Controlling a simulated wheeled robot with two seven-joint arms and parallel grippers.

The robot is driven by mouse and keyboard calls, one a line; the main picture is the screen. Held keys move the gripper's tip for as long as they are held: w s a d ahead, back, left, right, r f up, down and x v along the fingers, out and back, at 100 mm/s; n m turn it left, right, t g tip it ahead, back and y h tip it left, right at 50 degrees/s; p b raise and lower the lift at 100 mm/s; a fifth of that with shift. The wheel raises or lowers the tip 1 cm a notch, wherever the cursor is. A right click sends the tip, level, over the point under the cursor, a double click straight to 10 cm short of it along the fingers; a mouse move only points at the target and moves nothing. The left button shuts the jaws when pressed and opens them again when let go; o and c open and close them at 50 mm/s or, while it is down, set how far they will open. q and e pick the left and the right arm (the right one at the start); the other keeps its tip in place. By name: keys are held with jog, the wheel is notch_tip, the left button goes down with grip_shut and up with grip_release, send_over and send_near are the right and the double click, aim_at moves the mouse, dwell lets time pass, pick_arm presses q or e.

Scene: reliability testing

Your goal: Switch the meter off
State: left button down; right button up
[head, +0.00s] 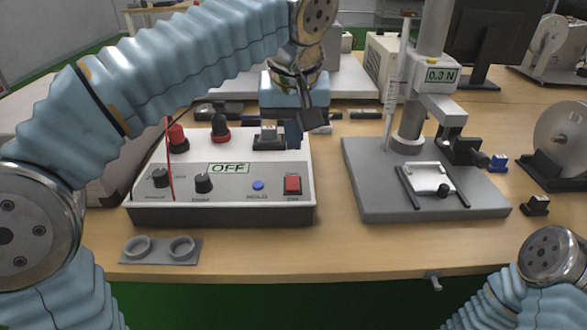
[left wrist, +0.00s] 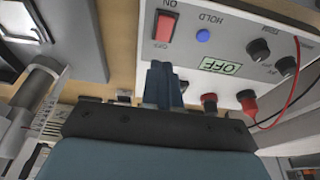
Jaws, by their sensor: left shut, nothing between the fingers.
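The meter (head: 235,200) is a grey box with a pale top on the near left of the table. Its display (head: 229,168) reads OFF, and it shows upside down in the left wrist view (left wrist: 219,66). The red rocker switch (head: 292,185) is at the meter's right front; it also shows in the left wrist view (left wrist: 165,28). My left gripper (head: 293,136) is shut and empty, above the meter's back right part, behind the switch and apart from it. Its blue fingers show together in the left wrist view (left wrist: 161,76). My right gripper is out of view.
A force stand (head: 370,196) with a 0.3 N readout stands right of the meter. Red and black plugs (head: 178,138) rise from the meter's back left, with a red cable. A grey holder (head: 160,258) with two rings lies in front. Bare table lies front centre.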

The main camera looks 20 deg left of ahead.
aim_at(294, 184)
pick_arm(q)
jog(key=x, duration=0.4)
jog(key=s+b+x, duration=0.1)
jog(key=x, duration=0.2)
jog(key=shift+d+f, duration=0.1)
jog(key=shift+f, duration=0.1)
jog(key=shift+f, duration=0.2)
jog(key=shift+s+f, duration=0.1)
jog(key=shift+s, duration=0.1)
jog(key=shift+s+d, duration=0.15)
jog(key=shift+s, duration=0.25)
jog(key=shift+s+d, duration=0.1)
jog(key=shift+s, duration=0.05)
